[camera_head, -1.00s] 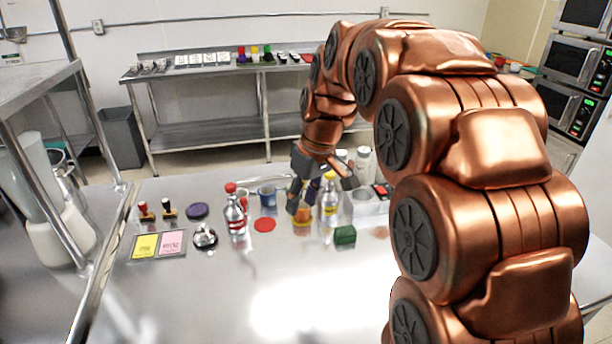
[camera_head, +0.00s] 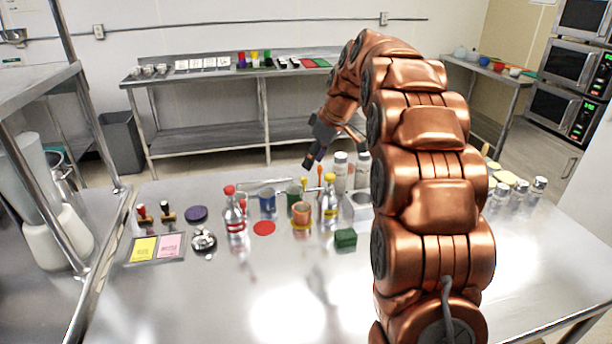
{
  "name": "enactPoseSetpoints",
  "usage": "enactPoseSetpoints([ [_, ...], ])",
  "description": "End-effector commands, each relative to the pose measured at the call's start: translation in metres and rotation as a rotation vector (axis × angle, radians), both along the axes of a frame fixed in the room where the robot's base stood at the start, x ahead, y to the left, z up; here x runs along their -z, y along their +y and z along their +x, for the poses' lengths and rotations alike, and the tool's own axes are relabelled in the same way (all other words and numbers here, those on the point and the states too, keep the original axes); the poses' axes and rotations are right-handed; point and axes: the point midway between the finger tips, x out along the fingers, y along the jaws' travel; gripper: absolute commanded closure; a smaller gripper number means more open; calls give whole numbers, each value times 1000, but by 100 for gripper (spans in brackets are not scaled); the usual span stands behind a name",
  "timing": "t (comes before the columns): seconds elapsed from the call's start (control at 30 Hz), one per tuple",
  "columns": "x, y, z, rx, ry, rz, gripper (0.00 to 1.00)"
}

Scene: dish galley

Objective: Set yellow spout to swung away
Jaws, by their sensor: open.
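The yellow spout (camera_head: 329,178) sits on top of a clear bottle (camera_head: 329,204) with a yellow band, right of centre on the steel table. It is too small to tell which way the spout points. My gripper (camera_head: 316,155) is up above and behind the bottle, apart from it, with its jaws open and nothing seen between them. Its far finger is partly hidden.
A red-topped bottle (camera_head: 235,214), a blue cup (camera_head: 267,199), a terracotta cup (camera_head: 301,213) and a green block (camera_head: 345,238) stand close by. Shakers (camera_head: 341,170) stand behind. The table front is clear.

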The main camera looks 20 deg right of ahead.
Motion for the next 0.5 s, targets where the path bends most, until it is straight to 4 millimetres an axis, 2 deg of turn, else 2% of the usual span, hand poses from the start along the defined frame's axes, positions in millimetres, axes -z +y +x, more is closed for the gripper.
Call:
enactPoseSetpoints([
  [0.5, 59, 14, 20, 1, 3, 0, 57],
])
